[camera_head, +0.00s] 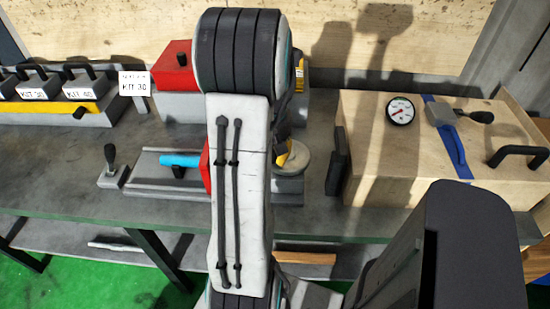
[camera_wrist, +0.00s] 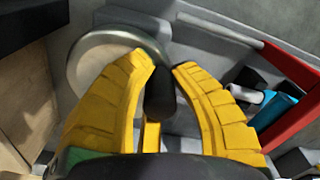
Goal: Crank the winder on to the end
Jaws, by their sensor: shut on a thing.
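The winder's black handle (camera_wrist: 160,95) stands between the two yellow fingers of my gripper (camera_wrist: 163,71) in the wrist view. My gripper is shut on this handle. A round pale metal disc (camera_wrist: 88,62) lies just behind the left finger. In the head view, the disc (camera_head: 293,165) shows at the right end of the grinder bed (camera_head: 160,187), with a bit of yellow finger beside it. My arm hides the handle and most of the gripper there.
A blue cylinder (camera_head: 180,160) and a red part (camera_head: 205,172) sit on the grinder, left of my arm. A lever with a black knob (camera_head: 110,157) stands further left. A wooden box (camera_head: 362,115) with a gauge (camera_head: 400,110) stands right. Kit boxes (camera_head: 82,86) stand at the back left.

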